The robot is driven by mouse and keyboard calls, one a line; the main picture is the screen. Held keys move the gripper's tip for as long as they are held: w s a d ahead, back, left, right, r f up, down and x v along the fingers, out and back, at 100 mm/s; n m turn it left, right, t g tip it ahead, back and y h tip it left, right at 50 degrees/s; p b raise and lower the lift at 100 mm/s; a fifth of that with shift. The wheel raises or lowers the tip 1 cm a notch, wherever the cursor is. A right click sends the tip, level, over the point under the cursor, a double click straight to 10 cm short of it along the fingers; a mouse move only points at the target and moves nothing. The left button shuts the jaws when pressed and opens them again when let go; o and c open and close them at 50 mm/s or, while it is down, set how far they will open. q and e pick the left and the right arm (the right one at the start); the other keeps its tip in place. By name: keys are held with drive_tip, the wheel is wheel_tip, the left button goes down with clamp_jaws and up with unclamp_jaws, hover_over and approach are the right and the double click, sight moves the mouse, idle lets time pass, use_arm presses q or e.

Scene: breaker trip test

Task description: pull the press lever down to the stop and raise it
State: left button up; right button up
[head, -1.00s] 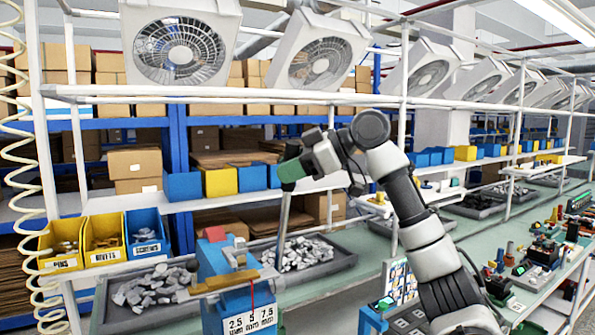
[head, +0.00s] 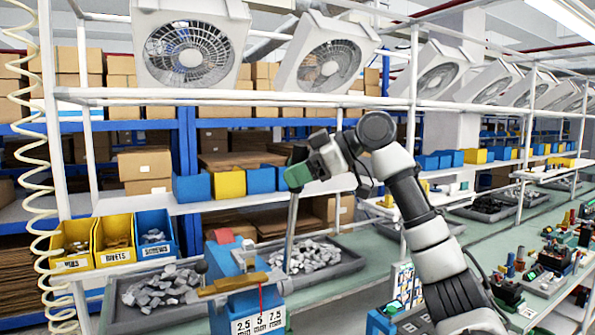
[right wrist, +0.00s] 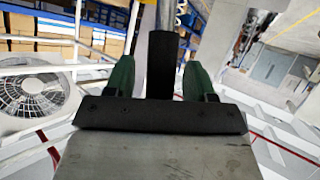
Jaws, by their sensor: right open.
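The blue press (head: 229,264) stands at the front of the bench, with a label reading 2.5, 5, 7.5 on its front. Its grey press lever (head: 291,232) rises nearly upright to my right gripper (head: 297,176). In the right wrist view, the lever's black grip (right wrist: 161,62) stands between the two green fingers of my right gripper (right wrist: 162,78). The fingers are open, with a gap visible on either side of the grip. My left gripper is not in view.
Trays of grey metal parts (head: 137,318) lie beside and behind the press. Yellow and blue bins (head: 134,262) stand at the left. A white shelf rail (head: 270,97) crosses above my right arm. Small fixtures stand on the bench at right.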

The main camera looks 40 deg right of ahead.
drive_tip(key=b+v, duration=0.2)
drive_tip(key=v, duration=0.8)
drive_tip(key=shift+s+d, duration=0.15)
drive_tip(key=shift+s, duration=0.1)
drive_tip(key=shift+r, duration=0.1)
